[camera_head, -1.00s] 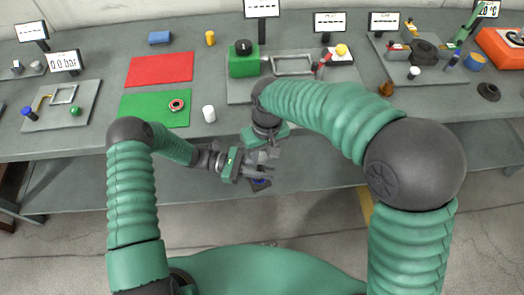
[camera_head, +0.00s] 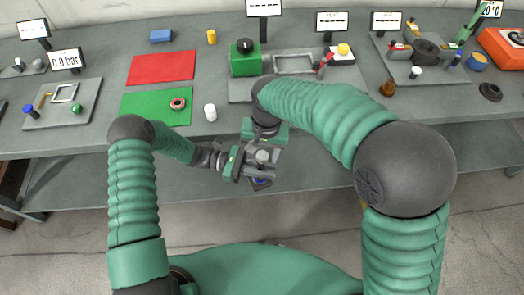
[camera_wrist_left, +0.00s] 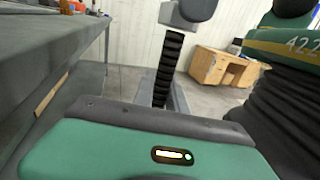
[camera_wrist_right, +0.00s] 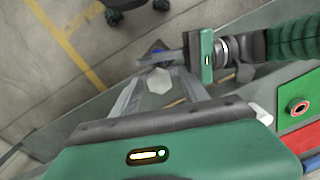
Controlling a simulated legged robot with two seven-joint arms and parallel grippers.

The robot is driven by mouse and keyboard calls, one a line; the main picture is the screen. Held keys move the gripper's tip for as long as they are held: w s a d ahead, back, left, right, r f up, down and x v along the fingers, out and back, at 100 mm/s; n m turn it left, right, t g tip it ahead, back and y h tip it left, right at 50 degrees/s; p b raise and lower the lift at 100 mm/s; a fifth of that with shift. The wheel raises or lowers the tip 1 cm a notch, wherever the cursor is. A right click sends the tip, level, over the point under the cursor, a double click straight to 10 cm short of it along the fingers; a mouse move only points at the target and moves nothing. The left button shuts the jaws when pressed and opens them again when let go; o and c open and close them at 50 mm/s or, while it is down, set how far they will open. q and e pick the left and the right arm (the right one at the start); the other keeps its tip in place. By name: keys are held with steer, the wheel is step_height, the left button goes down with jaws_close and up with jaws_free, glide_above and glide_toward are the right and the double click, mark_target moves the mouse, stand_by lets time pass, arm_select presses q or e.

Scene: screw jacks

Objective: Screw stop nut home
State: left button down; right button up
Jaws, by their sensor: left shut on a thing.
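My left gripper (camera_head: 236,163) points right in front of the bench and is shut on a black threaded rod (camera_wrist_left: 168,70). A pale hexagonal piece, apparently a nut (camera_wrist_right: 160,83), shows end-on between the right fingers in the right wrist view. My right gripper (camera_wrist_right: 158,92) comes in from above; its fingers stand apart on either side of that piece, and I see no clear contact. A blue part (camera_wrist_right: 157,49) is beyond the left fingers; it also shows below the hands in the head view (camera_head: 262,182). The held assembly is partly hidden by both hands.
A red mat (camera_head: 160,68) lies behind. A green block (camera_head: 245,62) and other fixtures stand on the bench. Both hands are close together before the bench's front edge.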

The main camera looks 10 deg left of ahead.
steer(key=shift+d+r, duration=0.15)
steer(key=shift+r, duration=2.15)
